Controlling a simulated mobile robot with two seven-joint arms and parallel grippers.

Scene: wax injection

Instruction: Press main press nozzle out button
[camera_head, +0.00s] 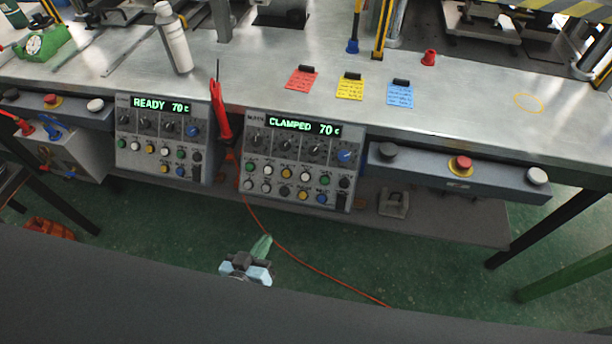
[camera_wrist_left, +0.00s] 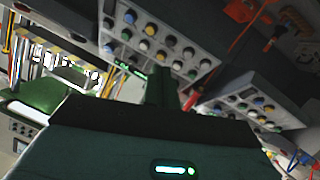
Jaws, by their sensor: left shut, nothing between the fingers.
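The main press control panel (camera_head: 299,157) is the right one of two grey panels under the bench edge, with a green display reading CLAMPED 70 c. Below its black knobs are rows of coloured buttons (camera_head: 285,181); their labels are too small to read, so I cannot tell the nozzle out button. My left gripper (camera_head: 264,242) is shut and empty, below and in front of this panel, apart from it. In the left wrist view, its dark fingers (camera_wrist_left: 163,90) point toward the main press panel (camera_wrist_left: 155,38). My right gripper is not in view.
A second panel (camera_head: 164,138) reading READY 70 c stands to the left. A red tool (camera_head: 221,112) hangs between the panels, with an orange cable on the floor. A button bar (camera_head: 459,172) with a red button is at the right. The green floor ahead is mostly clear.

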